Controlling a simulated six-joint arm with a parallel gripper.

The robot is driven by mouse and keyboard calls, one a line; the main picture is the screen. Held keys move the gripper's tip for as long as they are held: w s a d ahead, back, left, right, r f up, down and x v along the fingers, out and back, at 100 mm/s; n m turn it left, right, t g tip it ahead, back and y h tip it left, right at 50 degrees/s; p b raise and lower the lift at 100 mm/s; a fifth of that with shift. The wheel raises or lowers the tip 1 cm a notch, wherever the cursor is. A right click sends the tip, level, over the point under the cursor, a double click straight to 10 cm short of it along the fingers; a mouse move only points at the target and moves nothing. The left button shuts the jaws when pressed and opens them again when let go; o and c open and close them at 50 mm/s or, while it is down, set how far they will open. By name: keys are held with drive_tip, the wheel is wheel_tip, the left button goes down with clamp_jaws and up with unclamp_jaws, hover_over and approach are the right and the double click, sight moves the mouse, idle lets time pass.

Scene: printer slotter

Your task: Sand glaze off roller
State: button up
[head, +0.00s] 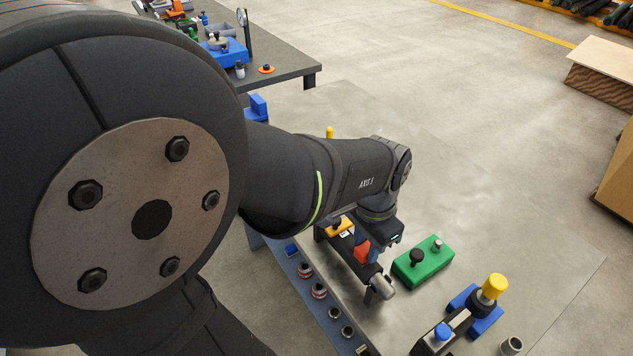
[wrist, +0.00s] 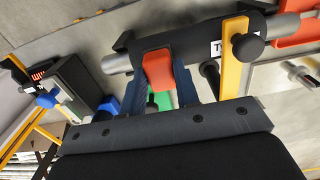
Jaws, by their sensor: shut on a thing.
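The dark roller (head: 350,249) lies in its stand on the grey bench, with a grey metal shaft end (head: 382,286) at the near end. In the wrist view the roller (wrist: 195,36) runs across the top, with bare shaft (wrist: 116,64) at the left. My gripper (wrist: 160,63) is shut on an orange-red block (wrist: 158,72), held between its two blue-grey fingers. The block also shows in the head view (head: 362,252). It overlaps the roller in both views; I cannot tell whether they touch. The roller's surface under it is hidden.
A yellow-orange clamp (wrist: 235,60) with a black knob (wrist: 248,46) crosses the roller beside the block. A green block (head: 425,263) and a blue fixture with a yellow knob (head: 494,287) stand to the right. Several rings line the lower shelf (head: 333,308). The bench's far right is clear.

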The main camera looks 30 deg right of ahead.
drive_tip(key=w, duration=0.4)
drive_tip(key=r, duration=0.2)
drive_tip(key=shift+w+r, duration=0.35)
drive_tip(key=shift+w, duration=0.05)
drive_tip(key=shift+r, duration=2.85)
drive_tip(key=w+a+f+n, duration=0.5)
drive_tip(key=w+f, duration=0.2)
drive_tip(key=w, duration=0.4)
drive_tip(key=w+a+f+n, duration=0.4)
drive_tip(key=w+f, duration=0.2)
drive_tip(key=w, duration=0.4)
drive_tip(key=w+a+f+n, duration=0.4)
drive_tip(key=a+f, duration=0.3)
drive_tip(key=a, duration=0.4)
drive_tip(key=w+a+f+n, duration=0.5)
drive_tip(key=a+f, duration=0.3)
drive_tip(key=a, duration=0.3)
drive_tip(key=shift+w+a+f, duration=0.25)
drive_tip(key=shift+w+a, duration=0.05)
